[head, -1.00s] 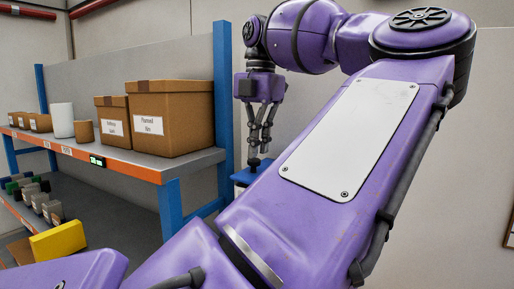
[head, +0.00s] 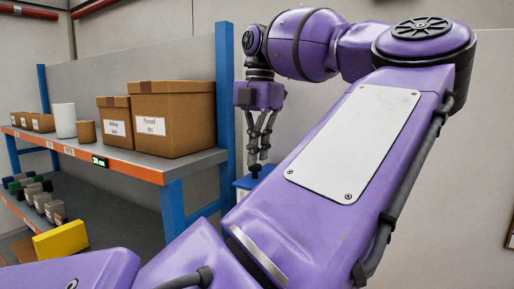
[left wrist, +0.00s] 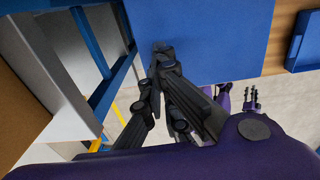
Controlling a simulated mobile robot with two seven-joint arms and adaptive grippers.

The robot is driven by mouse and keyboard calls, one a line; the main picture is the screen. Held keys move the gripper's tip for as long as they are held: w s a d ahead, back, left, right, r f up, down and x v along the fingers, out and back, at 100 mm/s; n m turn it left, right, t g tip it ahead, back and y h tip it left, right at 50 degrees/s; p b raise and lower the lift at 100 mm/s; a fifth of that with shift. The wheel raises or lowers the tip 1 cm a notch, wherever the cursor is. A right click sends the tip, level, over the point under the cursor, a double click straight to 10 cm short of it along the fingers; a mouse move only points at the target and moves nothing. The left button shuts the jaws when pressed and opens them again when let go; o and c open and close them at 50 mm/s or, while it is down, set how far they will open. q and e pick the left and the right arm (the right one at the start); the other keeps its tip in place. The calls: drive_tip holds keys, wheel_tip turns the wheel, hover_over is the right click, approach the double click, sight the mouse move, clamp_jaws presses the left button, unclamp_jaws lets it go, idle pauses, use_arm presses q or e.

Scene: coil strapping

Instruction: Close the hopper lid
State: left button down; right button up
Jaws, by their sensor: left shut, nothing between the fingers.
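My left gripper (head: 260,156) points down at the right end of the shelf, its fingers together and empty. Just under its tips is a small black knob (head: 255,171) on a blue surface (head: 243,183), mostly hidden behind my arm. I cannot tell whether the tips touch the knob. In the left wrist view the closed fingertips (left wrist: 163,48) lie over the edge of a wide flat blue panel (left wrist: 215,35). I cannot tell for sure whether this is the hopper lid. Grey fingers, apparently of my right gripper (left wrist: 250,97), show small beyond it; their opening is unclear.
A shelf with an orange edge (head: 128,170) and a blue post (head: 224,110) stands close left of the gripper. A yellow block (head: 60,241) lies lower. A blue tray (left wrist: 305,45) is at upper right.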

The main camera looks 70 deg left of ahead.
use_arm(q)
wheel_tip(320, 180, up, 4)
drive_tip(key=shift+s+f+p, duration=0.1)
drive_tip(key=shift+s+p, duration=0.05)
drive_tip(key=shift+p, duration=0.95)
wheel_tip(320, 180, up, 10)
drive_tip(key=a, duration=0.1)
drive_tip(key=shift+w+f+p, duration=0.2)
drive_tip(key=shift+p, duration=0.15)
use_arm(e)
drive_tip(key=r, duration=0.3)
drive_tip(key=shift+w+a+r, duration=0.25)
drive_tip(key=shift+w, duration=0.15)
use_arm(q)
drive_tip(key=shift+d, duration=0.1)
use_arm(e)
drive_tip(key=shift+w, duration=0.15)
